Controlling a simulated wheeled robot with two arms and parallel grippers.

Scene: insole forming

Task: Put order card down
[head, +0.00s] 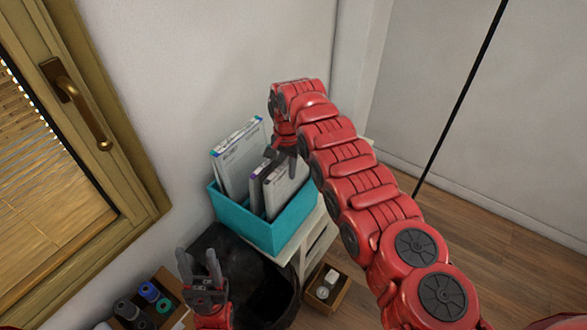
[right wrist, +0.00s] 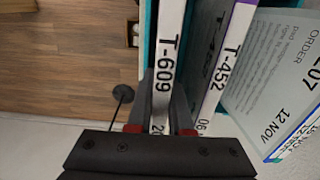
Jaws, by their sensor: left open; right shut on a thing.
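My right gripper (head: 281,158) is over the teal box (head: 262,237), shut on the white card marked T-609 (right wrist: 168,45). In the right wrist view its two dark fingers (right wrist: 162,104) pinch that card from both sides. The card's lower part is hidden by the gripper. A card marked T-452 (right wrist: 231,50) with a purple corner stands beside it. A larger pale card reading ORDER and 12 NOV (right wrist: 275,75) leans further right. In the head view, cards (head: 240,160) stand tilted in the box. My left gripper (head: 200,268) is open and empty, fingers upward, at the lower left.
The box stands on a pale cabinet (head: 318,245) against the wall. A black bin (head: 262,290) is in front of it. A wooden tray with spools (head: 150,292) sits at the lower left. A small open box (head: 328,290) is on the floor. A window with a handle is at left.

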